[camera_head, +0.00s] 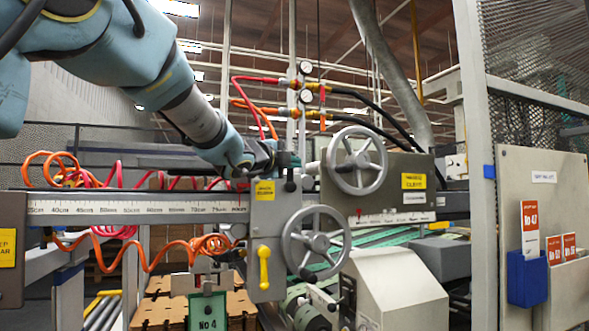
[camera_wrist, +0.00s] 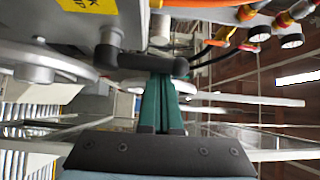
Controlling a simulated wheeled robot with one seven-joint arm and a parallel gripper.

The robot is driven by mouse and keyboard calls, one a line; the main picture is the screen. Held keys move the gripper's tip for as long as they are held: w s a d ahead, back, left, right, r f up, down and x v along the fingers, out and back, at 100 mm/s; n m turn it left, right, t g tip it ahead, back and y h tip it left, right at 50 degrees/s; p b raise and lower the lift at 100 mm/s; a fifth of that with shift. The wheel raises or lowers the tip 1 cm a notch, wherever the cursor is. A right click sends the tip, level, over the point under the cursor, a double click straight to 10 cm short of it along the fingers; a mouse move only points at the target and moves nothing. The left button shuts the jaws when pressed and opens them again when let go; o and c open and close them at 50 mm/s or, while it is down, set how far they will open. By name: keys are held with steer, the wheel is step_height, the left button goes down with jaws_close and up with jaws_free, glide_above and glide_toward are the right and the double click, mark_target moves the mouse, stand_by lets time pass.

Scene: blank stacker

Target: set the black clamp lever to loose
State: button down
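The black clamp lever (camera_wrist: 145,62) lies across the upper middle of the wrist view, with a round pivot at its left and a rounded end at its right. In the head view the lever (camera_head: 290,181) shows small on top of the grey carriage block (camera_head: 267,215). My gripper (camera_wrist: 161,76) has its two green fingers side by side with almost no gap. Their tips are at the lever's near edge, close to its rounded end; I cannot tell whether they touch it. In the head view my gripper (camera_head: 276,158) is just above the block, partly hidden.
Two handwheels (camera_head: 357,161) (camera_head: 316,243) stand right of the block. A yellow lever (camera_head: 264,266) is on the block's front. A scale rail (camera_head: 135,208) runs left, with coiled orange hoses (camera_head: 210,245) around it. Gauges (camera_head: 306,68) and hoses stand behind.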

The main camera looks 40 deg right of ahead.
steer(key=shift+w+a+f+n+b, duration=0.1)
steer(key=shift+a+n+b, duration=0.15)
steer(key=shift+b, duration=0.75)
steer(key=shift+h+b, duration=0.3)
steer(key=shift+b, duration=0.05)
steer(key=a+f+n+t+b, duration=0.1)
steer(key=n+t+b, duration=0.4)
steer(key=b, duration=0.6)
steer(key=w+a+f+n+t+b, duration=0.1)
steer(key=a+f+n+t+b, duration=0.1)
steer(key=n+t+b, duration=0.3)
steer(key=w+a+f+n+t+y+b, duration=0.1)
steer(key=n+t+b, duration=0.4)
steer(key=b, duration=1.2)
steer(key=shift+a+f+n+t+b, duration=0.2)
steer(key=shift+a+n, duration=0.1)
steer(key=shift+n, duration=0.8)
steer(key=shift+a+f+n+t+b, duration=0.15)
steer(key=shift+a+n+t, duration=0.1)
steer(key=shift+n, duration=0.8)
